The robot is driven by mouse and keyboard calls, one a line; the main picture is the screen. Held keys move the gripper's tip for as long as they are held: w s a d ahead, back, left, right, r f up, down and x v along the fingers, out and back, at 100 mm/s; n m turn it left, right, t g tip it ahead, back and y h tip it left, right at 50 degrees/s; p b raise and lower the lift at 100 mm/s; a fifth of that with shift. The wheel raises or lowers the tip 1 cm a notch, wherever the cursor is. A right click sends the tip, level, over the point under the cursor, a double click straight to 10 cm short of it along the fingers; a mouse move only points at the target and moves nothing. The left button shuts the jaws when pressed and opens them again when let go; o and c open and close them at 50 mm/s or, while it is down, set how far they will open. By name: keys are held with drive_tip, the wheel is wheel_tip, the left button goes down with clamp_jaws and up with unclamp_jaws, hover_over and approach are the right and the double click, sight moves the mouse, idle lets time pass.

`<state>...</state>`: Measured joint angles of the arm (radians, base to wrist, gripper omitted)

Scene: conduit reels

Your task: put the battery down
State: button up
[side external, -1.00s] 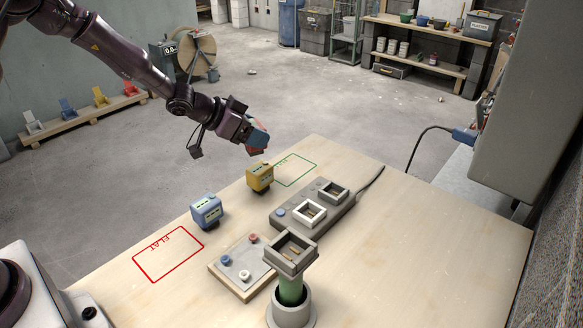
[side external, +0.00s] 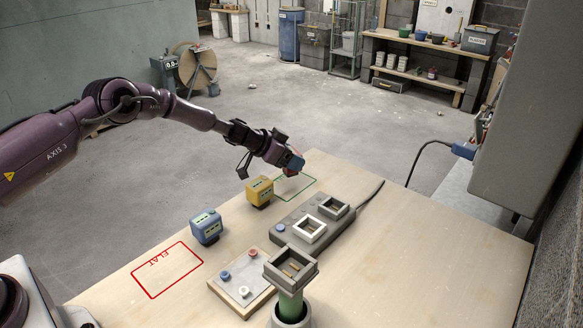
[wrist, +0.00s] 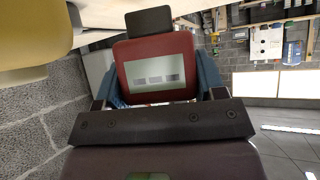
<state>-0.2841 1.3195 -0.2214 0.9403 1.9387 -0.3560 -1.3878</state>
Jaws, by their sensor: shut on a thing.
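My gripper (side external: 294,161) is shut on a red battery (wrist: 155,50), held above the far end of the table, over the green outline (side external: 311,190). In the wrist view the battery sits between the blue fingers, with a pale panel with dark bars facing the camera and a dark block at its end. In the side view only a little of the red battery (side external: 289,172) shows beside the finger. It looks tilted and clear of the tabletop; the exact gap is hard to tell. The green outline looks empty.
A yellow battery (side external: 259,191) stands close by, and a blue battery (side external: 206,227) stands nearer. A red outline marked FLAT (side external: 167,270) is empty. A grey two-socket unit (side external: 290,234), a button board (side external: 240,290) and a green-handled socketed tool (side external: 290,304) occupy the middle and front.

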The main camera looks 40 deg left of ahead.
drive_tip(key=shift+w+f, duration=0.35)
drive_tip(key=shift+f, duration=1.45)
drive_tip(key=shift+f, duration=0.1)
drive_tip(key=shift+f, duration=0.15)
drive_tip(key=o, duration=1.1)
drive_tip(key=shift+o, duration=0.2)
